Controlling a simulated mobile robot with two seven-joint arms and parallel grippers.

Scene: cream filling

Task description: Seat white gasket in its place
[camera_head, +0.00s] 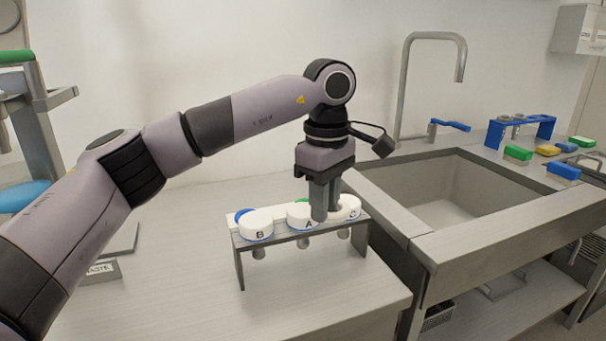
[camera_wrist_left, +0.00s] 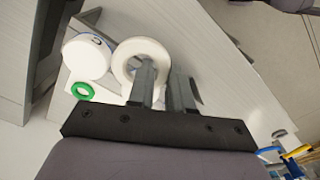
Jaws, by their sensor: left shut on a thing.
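My left gripper (camera_head: 326,212) points straight down over the rack, between the white round piece marked A (camera_head: 301,216) and the one marked C (camera_head: 347,206). In the left wrist view its fingers (camera_wrist_left: 165,98) are at the rim of a white ring with a round hole (camera_wrist_left: 127,65), which looks like the white gasket. One finger overlaps the ring. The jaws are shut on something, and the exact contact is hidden. I cannot tell whether the ring is lifted or resting. A white round piece with a dark mark (camera_wrist_left: 86,59) stands beside it. My right gripper is not in view.
The metal rack (camera_head: 283,236) stands near the table's right edge and also bears piece B (camera_head: 256,224). A blue ring (camera_head: 239,213) and a green ring (camera_wrist_left: 82,91) lie behind the pieces. The sink (camera_head: 440,190) is to the right. The table front (camera_head: 300,305) is clear.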

